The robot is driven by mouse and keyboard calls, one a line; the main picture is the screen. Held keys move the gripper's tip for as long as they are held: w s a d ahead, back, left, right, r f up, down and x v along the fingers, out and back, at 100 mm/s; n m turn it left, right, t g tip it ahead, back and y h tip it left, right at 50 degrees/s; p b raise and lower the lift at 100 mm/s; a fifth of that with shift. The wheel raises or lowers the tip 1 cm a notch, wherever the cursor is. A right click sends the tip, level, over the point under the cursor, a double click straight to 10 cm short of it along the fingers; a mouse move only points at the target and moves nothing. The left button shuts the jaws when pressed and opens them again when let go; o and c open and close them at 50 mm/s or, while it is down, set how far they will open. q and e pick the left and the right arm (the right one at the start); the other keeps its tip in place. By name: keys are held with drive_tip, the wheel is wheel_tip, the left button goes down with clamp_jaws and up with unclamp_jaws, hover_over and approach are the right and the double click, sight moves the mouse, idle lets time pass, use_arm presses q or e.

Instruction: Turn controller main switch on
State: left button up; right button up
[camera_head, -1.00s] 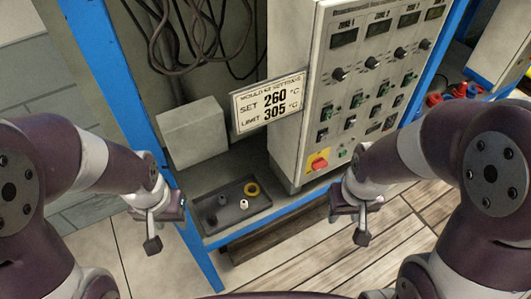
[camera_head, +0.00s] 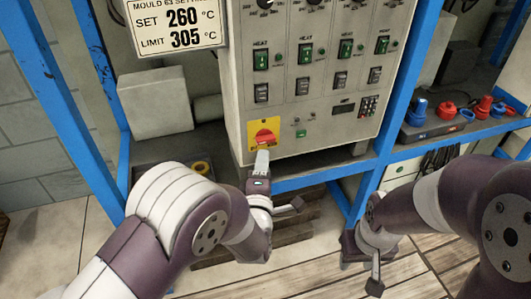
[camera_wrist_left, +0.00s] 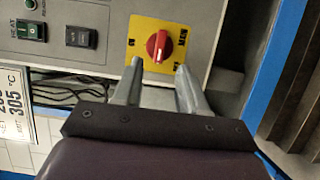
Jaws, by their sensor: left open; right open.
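The controller's main switch (camera_head: 264,136) is a red rotary knob on a yellow plate, low on the left of the grey controller's front. It also shows in the left wrist view (camera_wrist_left: 158,46), with its plate lettering too small to read surely. My left gripper (camera_head: 262,160) is just below the knob in the head view. In the left wrist view its two fingers (camera_wrist_left: 159,70) are apart and empty, with the knob ahead between their lines and not visibly touched. My right gripper (camera_head: 374,286) hangs at the lower right, away from the controller; its finger gap is hard to see.
The controller front (camera_head: 310,115) carries several green and black rocker switches and a keypad (camera_head: 369,106). A settings sign (camera_head: 175,25) hangs at its upper left. Blue frame posts (camera_head: 398,90) stand either side.

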sight(265, 142)
use_arm(q)
drive_tip(key=w, duration=0.7)
drive_tip(key=shift+w+d+b, duration=0.2)
drive_tip(key=shift+w+b, duration=0.05)
drive_tip(key=shift+b, duration=0.1)
clamp_jaws()
